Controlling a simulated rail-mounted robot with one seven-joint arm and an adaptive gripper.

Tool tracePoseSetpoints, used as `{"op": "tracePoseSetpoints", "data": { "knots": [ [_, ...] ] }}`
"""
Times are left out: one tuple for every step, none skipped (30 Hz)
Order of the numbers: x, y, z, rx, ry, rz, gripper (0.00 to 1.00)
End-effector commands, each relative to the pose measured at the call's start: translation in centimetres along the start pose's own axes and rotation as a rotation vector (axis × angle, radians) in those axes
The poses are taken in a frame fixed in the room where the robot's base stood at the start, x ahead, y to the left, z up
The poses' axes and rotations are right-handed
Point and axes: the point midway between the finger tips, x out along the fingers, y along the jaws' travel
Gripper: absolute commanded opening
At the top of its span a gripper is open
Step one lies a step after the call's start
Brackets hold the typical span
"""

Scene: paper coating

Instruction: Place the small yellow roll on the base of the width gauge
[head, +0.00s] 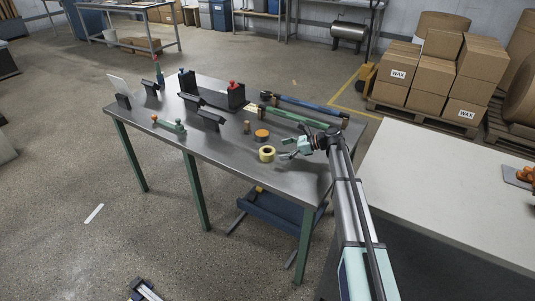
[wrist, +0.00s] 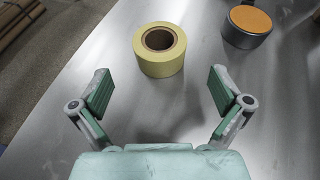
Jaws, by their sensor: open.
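The small yellow roll (head: 267,158) lies flat on the steel table near its front right, its dark brown core facing up. In the wrist view the roll (wrist: 160,70) sits just beyond the fingertips, roughly centred between them. My gripper (head: 287,148) is at the right of the roll, low over the table. In the wrist view my gripper (wrist: 161,92) is open with nothing between its fingers. A low green device with an orange knob (head: 170,124) stands at the table's left; I cannot tell for sure whether it is the width gauge.
A round grey tin with an orange top (head: 261,135) stands close behind the roll; the wrist view shows it (wrist: 247,25) at right. Long blue and green bars (head: 295,117) lie behind. Black holders (head: 211,119) fill the middle back. The table front left of the roll is clear.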

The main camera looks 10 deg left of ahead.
Motion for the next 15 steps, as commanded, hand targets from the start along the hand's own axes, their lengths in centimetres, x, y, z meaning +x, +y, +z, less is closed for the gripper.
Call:
{"op": "tracePoseSetpoints", "data": {
  "knots": [
    [0.8, 0.0, 0.1, 0.000, 0.000, 0.001, 1.00],
    [1.1, 0.0, 0.1, 0.000, 0.000, 0.002, 1.00],
    [1.5, 0.0, 0.1, -0.001, 0.000, 0.002, 1.00],
    [1.8, 0.0, 0.1, -0.001, 0.000, 0.001, 1.00],
    [1.9, 0.0, 0.1, -0.001, 0.000, 0.001, 1.00],
    [2.1, 0.0, 0.1, -0.001, 0.000, 0.000, 1.00],
    [2.2, 0.0, 0.1, -0.001, 0.000, 0.000, 1.00],
    [2.3, 0.0, 0.1, -0.001, 0.000, 0.000, 1.00],
    [2.4, 0.0, 0.1, -0.001, 0.000, -0.001, 1.00],
    [2.5, 0.0, 0.1, -0.001, 0.000, -0.001, 1.00],
    [2.6, 0.0, 0.1, -0.001, 0.000, 0.000, 1.00],
    [2.9, 0.0, 0.1, -0.001, 0.000, 0.000, 1.00],
    [3.2, 0.0, 0.1, -0.001, 0.000, 0.000, 1.00],
    [3.5, 0.0, 0.1, -0.001, 0.000, 0.001, 1.00],
    [4.1, 0.0, 0.1, 0.000, 0.000, 0.002, 1.00]
  ]
}}
